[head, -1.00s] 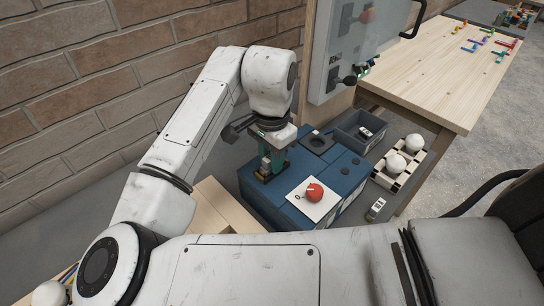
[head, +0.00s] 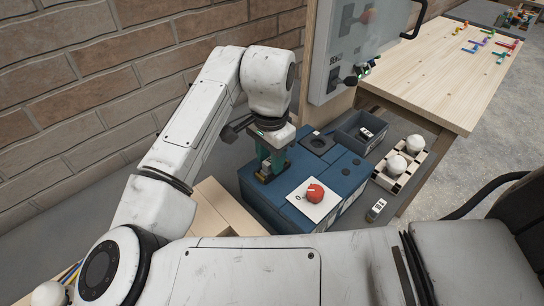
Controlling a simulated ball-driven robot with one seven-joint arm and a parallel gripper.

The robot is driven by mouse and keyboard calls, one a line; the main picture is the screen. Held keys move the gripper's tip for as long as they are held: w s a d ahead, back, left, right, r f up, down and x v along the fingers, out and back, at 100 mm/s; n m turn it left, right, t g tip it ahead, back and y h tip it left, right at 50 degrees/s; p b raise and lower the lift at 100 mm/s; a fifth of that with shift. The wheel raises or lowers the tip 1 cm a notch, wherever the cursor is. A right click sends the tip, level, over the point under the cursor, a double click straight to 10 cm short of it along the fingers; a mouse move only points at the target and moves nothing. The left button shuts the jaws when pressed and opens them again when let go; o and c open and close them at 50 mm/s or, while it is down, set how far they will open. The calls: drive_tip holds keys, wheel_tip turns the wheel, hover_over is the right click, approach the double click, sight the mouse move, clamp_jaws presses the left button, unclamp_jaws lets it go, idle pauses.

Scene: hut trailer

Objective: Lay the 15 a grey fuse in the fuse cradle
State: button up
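My gripper (head: 269,172) points down over the left part of the blue box (head: 341,182), its green fingers at a small dark recessed holder, which looks like the fuse cradle (head: 262,180). A small pale piece, perhaps the grey fuse (head: 265,172), shows low between the fingers at the holder. The fingers partly hide it, and I cannot tell whether they grip it or whether it rests in the cradle. Its rating is not readable.
A red knob (head: 315,193) on a white plate stands right of the gripper. A grey bin (head: 347,126) holds a small white-and-black part; a similar part (head: 376,210) lies on the grey surface. A brick wall is behind.

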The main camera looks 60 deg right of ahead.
drive_tip(key=shift+s+f, duration=0.2)
drive_tip(key=shift+f, duration=0.3)
drive_tip(key=shift+s+f, duration=0.15)
drive_tip(key=shift+f, duration=0.3)
wheel_tip(320, 180, up, 13)
drive_tip(key=shift+w+f, duration=0.15)
drive_tip(key=shift+w, duration=0.1)
drive_tip(key=shift+a, duration=0.1)
